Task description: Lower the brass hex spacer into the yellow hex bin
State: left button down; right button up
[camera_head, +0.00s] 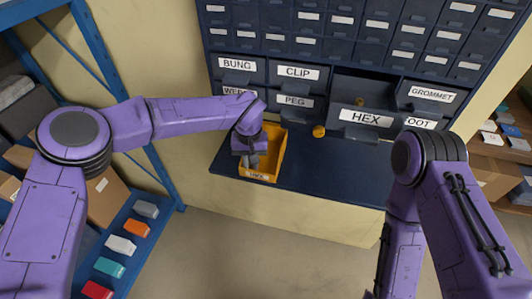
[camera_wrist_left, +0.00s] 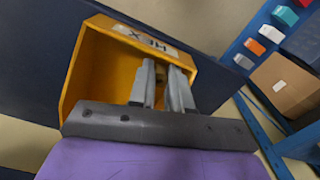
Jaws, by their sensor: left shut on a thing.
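The yellow hex bin (camera_head: 275,150) stands on the dark ledge, its white label facing the front. In the left wrist view, the bin (camera_wrist_left: 88,70) surrounds the fingers and its label reads HEX. My left gripper (camera_head: 251,163) points down into the bin's opening. In the wrist view its two grey fingers (camera_wrist_left: 162,82) are shut on a small brass-coloured piece, the brass hex spacer (camera_wrist_left: 159,97), which is mostly hidden between them. I cannot tell whether the spacer touches the bin floor. My right arm is at the right; its gripper is not in view.
A small orange-yellow round thing (camera_head: 319,131) lies on the ledge (camera_head: 320,172) right of the bin. Behind stands a dark drawer cabinet; its large HEX drawer (camera_head: 366,118) is pulled out. A blue shelf (camera_head: 150,190) stands at the left. The ledge's front middle is clear.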

pick_arm(q)
jog(key=shift+f, duration=0.5)
dwell(0.3)
jog(key=c, duration=1)
grip_release()
jog(key=shift+r, duration=0.1)
notch_tip(320, 180, up, 10)
jog(key=b, duration=0.3)
jog(key=shift+f, duration=0.2)
jog(key=shift+r, duration=0.4)
